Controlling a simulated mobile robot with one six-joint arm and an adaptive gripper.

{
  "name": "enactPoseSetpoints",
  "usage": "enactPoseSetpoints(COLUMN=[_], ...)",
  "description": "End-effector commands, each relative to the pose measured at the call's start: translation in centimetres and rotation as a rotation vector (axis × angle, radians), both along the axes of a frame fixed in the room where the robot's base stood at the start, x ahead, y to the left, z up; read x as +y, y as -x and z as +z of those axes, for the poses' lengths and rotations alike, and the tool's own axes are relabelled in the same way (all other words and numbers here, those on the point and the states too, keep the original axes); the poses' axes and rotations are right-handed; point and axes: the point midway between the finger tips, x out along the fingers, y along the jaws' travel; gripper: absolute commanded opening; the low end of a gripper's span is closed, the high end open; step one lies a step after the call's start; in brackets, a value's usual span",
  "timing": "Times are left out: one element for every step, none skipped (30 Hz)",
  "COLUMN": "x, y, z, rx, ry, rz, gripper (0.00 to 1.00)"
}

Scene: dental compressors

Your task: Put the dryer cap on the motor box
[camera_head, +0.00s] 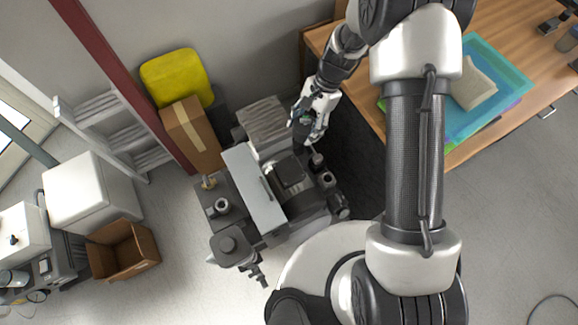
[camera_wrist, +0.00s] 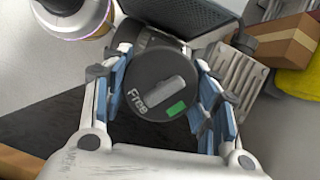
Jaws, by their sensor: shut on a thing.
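My gripper (camera_wrist: 164,100) is shut on a round dark grey cap (camera_wrist: 150,82), with its blue-padded fingers on either side of it. The cap's face shows a raised light grey bar, the word "Free" and a green mark. In the head view, my gripper (camera_head: 306,121) is beside the grey compressor unit, near its ribbed grey box (camera_head: 262,122). The ribbed box also shows in the wrist view (camera_wrist: 236,74), to the right of the cap. A long pale grey box with a handle (camera_head: 250,187) lies across the unit. I cannot tell which is the motor box.
A cardboard box (camera_head: 190,134) and a yellow container (camera_head: 176,77) stand behind the unit, beside a ladder (camera_head: 110,112). A wooden table (camera_head: 517,35) with a blue tray (camera_head: 500,60) is at the right. An open carton (camera_head: 125,250) sits on the floor at left.

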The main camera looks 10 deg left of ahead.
Motion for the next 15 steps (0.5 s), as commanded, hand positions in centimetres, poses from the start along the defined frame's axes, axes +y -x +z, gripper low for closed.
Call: enactPoseSetpoints(x=[1.5,2.2,2.9,3.3,3.6,3.9,4.1,4.2,4.4,4.4,4.5,4.6,4.6,4.6,4.7], y=[0.5,0.6,0.6,0.6,0.7,0.7,0.8,0.8,0.9,0.9,0.9,1.0,1.0,1.0,1.0], z=[-1.7,-2.5,-3.4,-4.1,-4.6,-5.2,-5.6,-6.0,-6.4,-6.6,-6.8,-7.0,-7.1,-7.3,-7.6], rx=[0.009,0.009,0.007,0.006,0.005,0.005,0.004,0.004,0.002,0.002,0.001,0.001,0.000,0.001,0.001], ry=[0.003,0.005,0.006,0.005,0.005,0.006,0.006,0.005,0.006,0.005,0.003,0.003,0.002,0.003,0.003], rz=[-0.115,-0.181,-0.259,-0.312,-0.356,-0.408,-0.440,-0.468,-0.501,-0.520,-0.536,-0.553,-0.565,-0.571,-0.580], gripper=[0.28,0.28,0.28,0.28,0.28,0.28,0.28,0.28,0.28,0.28,0.28,0.28,0.28,0.28,0.28])
